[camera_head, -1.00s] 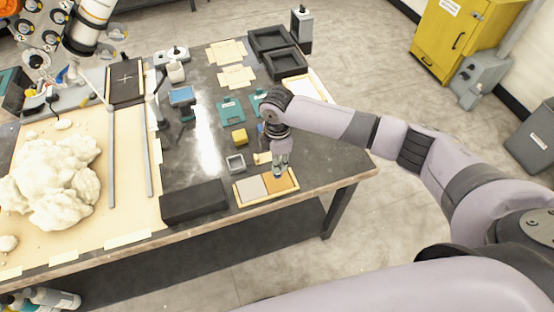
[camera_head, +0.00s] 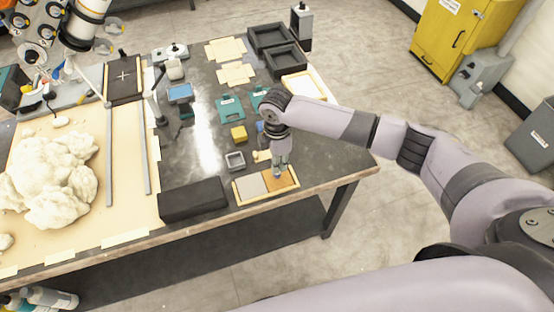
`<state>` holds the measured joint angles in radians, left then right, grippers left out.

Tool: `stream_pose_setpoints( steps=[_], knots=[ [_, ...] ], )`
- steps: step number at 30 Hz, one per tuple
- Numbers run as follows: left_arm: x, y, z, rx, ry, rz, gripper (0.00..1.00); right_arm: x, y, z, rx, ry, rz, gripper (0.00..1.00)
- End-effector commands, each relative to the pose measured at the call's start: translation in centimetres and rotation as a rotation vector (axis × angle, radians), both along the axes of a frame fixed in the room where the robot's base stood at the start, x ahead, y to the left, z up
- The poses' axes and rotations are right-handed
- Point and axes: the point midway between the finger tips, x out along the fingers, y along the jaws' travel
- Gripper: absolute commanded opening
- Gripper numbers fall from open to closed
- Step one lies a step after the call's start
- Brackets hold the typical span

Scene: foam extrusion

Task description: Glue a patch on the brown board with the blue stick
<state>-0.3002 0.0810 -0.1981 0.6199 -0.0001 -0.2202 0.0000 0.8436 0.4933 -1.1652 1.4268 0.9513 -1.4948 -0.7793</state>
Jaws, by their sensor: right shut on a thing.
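The brown board (camera_head: 282,181) is a flat square in the right half of a light wooden frame near the table's front edge. A grey square (camera_head: 249,187) fills the left half. My right gripper (camera_head: 279,172) points down over the back part of the brown board, its tips at or just above the surface; I cannot tell whether they touch. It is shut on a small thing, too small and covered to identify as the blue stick. No glue patch can be made out on the brown board. My left gripper is not in view.
A long black block (camera_head: 193,199) lies left of the frame. A small grey tray (camera_head: 235,161) and a yellow block (camera_head: 239,133) stand behind it. Black trays (camera_head: 286,61) are at the back. A large whitish foam mass (camera_head: 55,180) covers the left side.

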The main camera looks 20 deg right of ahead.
Motion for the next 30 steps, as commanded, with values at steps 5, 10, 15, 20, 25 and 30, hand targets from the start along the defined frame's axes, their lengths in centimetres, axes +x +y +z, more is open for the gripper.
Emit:
stream_pose_setpoints(
  steps=[5, 10, 15, 20, 25, 30],
  knots=[
    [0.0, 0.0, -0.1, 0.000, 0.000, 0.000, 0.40, 0.0, 0.0, -0.3, 0.000, 0.000, 0.000, 0.00],
    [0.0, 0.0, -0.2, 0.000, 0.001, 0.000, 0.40, 0.0, 0.0, -0.6, 0.000, 0.000, 0.000, 0.00],
    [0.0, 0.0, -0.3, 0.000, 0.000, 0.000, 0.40, 0.0, 0.0, -0.8, 0.000, 0.000, 0.000, 0.00],
    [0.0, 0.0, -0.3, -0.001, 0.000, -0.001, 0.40, 0.0, 0.0, -1.0, 0.000, 0.000, 0.001, 0.00],
    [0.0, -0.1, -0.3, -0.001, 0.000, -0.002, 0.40, 0.0, 0.1, -1.1, 0.001, 0.000, 0.001, 0.00],
    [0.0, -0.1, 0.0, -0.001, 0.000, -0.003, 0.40, -0.1, 1.0, -1.0, 0.002, 0.001, 0.001, 0.00]
  ],
)
